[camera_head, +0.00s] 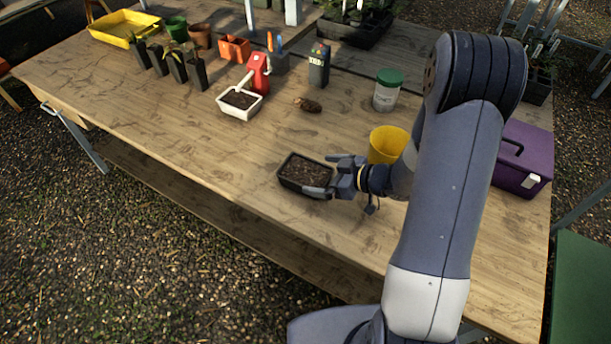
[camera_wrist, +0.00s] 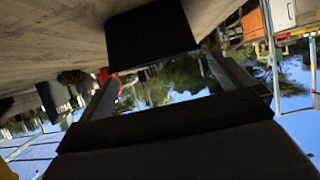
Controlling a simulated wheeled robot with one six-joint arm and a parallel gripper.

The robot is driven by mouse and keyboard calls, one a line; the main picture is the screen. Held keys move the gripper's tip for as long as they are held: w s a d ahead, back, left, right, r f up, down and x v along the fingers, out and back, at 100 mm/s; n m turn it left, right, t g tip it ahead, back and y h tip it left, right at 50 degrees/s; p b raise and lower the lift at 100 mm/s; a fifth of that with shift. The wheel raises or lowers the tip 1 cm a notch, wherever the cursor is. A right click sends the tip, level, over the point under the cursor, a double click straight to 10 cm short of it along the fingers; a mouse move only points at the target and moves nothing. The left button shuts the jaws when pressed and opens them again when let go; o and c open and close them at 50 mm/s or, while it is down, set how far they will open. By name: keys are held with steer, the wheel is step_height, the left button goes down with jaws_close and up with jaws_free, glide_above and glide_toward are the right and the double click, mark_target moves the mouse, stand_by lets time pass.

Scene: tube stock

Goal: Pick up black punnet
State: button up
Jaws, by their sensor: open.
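The black punnet (camera_head: 290,186), filled with dark soil, sits upright on the wooden table near its front edge. My gripper (camera_head: 327,176) is at the punnet's right end, low over the table. Its jaws are open, with one finger on the far side and one by the near right corner. In the wrist view the dark punnet (camera_wrist: 150,38) shows upside down, ahead of and between the two spread fingers (camera_wrist: 160,72). I cannot tell whether either finger touches it.
A yellow pot (camera_head: 388,144) stands just behind my wrist. A white punnet of soil (camera_head: 225,106), a brown cone-like object (camera_head: 308,105) and a green-lidded jar (camera_head: 387,92) stand farther back. A purple box (camera_head: 524,160) is at right. The table left of the black punnet is clear.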

mark_target(307, 172)
steer(key=x, duration=0.4)
steer(key=shift+w+a, duration=0.15)
steer(key=shift+a, duration=0.1)
steer(key=c, duration=1)
